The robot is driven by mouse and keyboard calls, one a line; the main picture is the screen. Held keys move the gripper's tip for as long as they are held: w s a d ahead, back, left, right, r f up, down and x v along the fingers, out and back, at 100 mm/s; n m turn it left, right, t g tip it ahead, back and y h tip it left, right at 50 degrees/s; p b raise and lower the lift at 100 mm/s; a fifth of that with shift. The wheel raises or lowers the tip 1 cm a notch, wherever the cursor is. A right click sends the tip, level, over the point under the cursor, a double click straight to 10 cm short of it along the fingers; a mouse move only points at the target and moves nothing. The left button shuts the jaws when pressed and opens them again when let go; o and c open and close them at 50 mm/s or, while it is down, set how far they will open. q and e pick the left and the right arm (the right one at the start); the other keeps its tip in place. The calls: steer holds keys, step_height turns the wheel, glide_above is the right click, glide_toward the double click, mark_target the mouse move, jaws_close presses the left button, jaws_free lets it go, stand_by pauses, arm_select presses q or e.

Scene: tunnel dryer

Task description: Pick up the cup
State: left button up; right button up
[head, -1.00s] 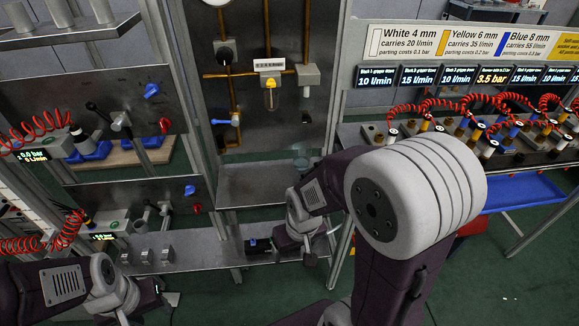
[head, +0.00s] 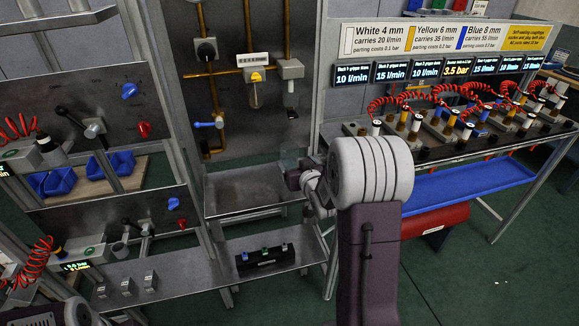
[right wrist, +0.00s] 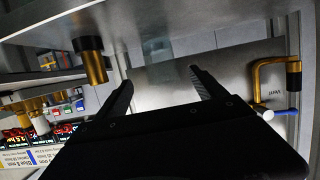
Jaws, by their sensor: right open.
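A faint, see-through shape that looks like the cup (head: 290,156) shows at the right end of the small grey shelf, below the pipe panel, in the head view. Its outline is hard to make out. My right gripper (right wrist: 160,80) is open in the right wrist view, with nothing clearly seen between its two dark fingers. In the head view my right arm reaches to the shelf's right side, close by the faint shape, and its wrist hides most of the gripper. I cannot tell whether they touch. My left gripper is not in view; only part of that arm shows at the lower left.
The grey shelf (head: 240,190) is otherwise bare. A lower bench (head: 200,272) carries a black block (head: 265,257) with coloured buttons. Brass pipes (head: 205,95) stand above the shelf. A table at right holds red coiled hoses (head: 440,97) over a blue tray (head: 465,187).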

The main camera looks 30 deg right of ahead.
mark_target(291, 158)
steer(key=w, duration=0.2)
steer(key=shift+w+f, duration=0.2)
steer(key=shift+w, duration=0.2)
steer(key=shift+w+d+f, duration=0.25)
steer(key=shift+w, duration=0.2)
steer(key=x, duration=0.5)
steer(key=shift+f+p, duration=0.25)
steer(key=shift+p, duration=0.05)
steer(key=shift+s+r, duration=0.1)
steer(key=shift+c, duration=0.6)
steer(key=c, duration=1.5)
steer(key=shift+r, duration=0.1)
